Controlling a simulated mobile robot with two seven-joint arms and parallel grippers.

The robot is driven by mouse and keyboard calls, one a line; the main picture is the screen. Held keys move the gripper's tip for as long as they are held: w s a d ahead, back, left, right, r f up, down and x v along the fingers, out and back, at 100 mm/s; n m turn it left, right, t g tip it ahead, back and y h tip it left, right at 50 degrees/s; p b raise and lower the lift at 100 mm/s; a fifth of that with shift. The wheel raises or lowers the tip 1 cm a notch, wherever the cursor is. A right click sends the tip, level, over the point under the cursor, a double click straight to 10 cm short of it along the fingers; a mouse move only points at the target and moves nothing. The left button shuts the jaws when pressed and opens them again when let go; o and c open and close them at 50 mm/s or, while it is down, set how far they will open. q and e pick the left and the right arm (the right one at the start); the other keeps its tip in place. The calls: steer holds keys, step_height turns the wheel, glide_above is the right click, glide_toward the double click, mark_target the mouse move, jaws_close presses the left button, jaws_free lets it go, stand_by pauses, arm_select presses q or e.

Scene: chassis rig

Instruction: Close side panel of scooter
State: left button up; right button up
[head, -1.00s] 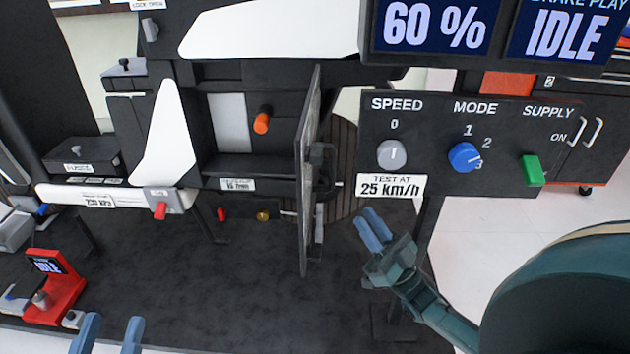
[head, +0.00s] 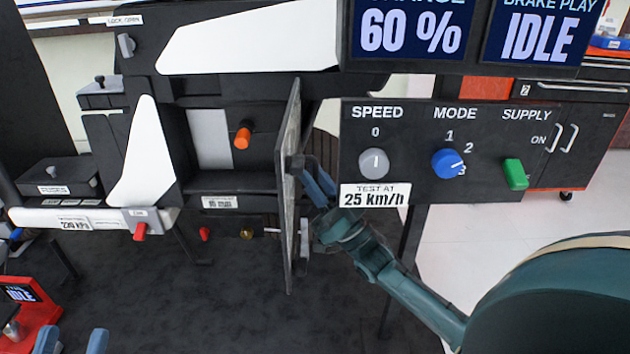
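The scooter's side panel (head: 288,200) stands swung out from the body, seen almost edge-on in the middle of the head view. The open bay behind it shows a pale plate and an orange knob (head: 242,137). A dark handle (head: 296,163) sits on the panel's right face. My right gripper (head: 312,168) is at this handle, its two fingers a little apart; whether they touch the handle is unclear. My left gripper (head: 71,340) is open and empty at the bottom left edge, only its fingertips showing.
A control box (head: 410,150) with speed, mode and supply switches stands right of the panel, close to my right gripper. A red-knobbed grey clamp (head: 140,222) is at the left on a white bar. The dark floor mat (head: 200,310) below is mostly clear.

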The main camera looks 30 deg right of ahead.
steer(key=shift+w+r, duration=0.1)
steer(key=shift+c, duration=0.4)
jaws_close()
steer(key=shift+a, duration=0.1)
